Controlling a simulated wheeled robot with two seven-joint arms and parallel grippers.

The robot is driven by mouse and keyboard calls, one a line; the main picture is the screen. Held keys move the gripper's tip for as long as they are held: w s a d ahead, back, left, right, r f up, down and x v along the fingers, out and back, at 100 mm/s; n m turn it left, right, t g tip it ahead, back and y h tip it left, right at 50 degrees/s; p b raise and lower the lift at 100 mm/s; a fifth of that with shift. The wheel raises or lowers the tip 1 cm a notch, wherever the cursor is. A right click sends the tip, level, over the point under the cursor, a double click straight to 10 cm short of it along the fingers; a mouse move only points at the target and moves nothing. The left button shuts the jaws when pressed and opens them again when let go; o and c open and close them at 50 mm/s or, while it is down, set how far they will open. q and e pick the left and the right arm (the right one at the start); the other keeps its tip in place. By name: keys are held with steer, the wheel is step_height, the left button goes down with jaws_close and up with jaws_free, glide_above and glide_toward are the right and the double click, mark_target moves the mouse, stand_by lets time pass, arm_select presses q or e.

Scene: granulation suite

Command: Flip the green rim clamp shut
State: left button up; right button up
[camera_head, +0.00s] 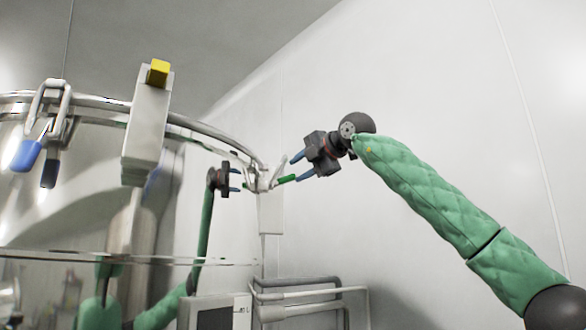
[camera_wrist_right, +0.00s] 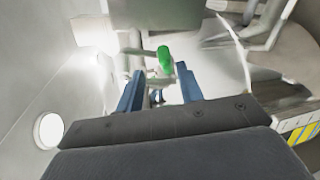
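The green rim clamp (camera_head: 287,179) sits at the right end of the steel vessel's rim (camera_head: 214,132). Its green handle sticks out to the right, away from the vessel. My right gripper (camera_head: 299,166) is just right of it, its blue fingers apart and their tips close to the green handle. In the right wrist view the green handle end (camera_wrist_right: 164,58) appears between the spread fingertips (camera_wrist_right: 160,78); I cannot tell whether they touch it. What looks like a mirrored gripper and green arm shows on the shiny vessel wall. My left gripper is not in view.
A clamp with a blue handle (camera_head: 27,155) and a dark-tipped part hangs on the rim at the left. A grey upright block (camera_head: 147,125) with a yellow top (camera_head: 158,72) stands at the rim. Grey piping (camera_head: 300,283) is below. The wall side right of the clamp is clear.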

steer(key=b+v, duration=0.2)
steer(key=v, duration=0.2)
steer(key=shift+d+r, duration=0.2)
steer(key=shift+d, duration=0.2)
stand_by(0.6)
steer(key=shift+s, duration=0.1)
steer(key=b+v, duration=0.3)
steer(key=v, duration=0.4)
steer(key=shift+s+d, duration=0.25)
steer(key=shift+d, duration=0.05)
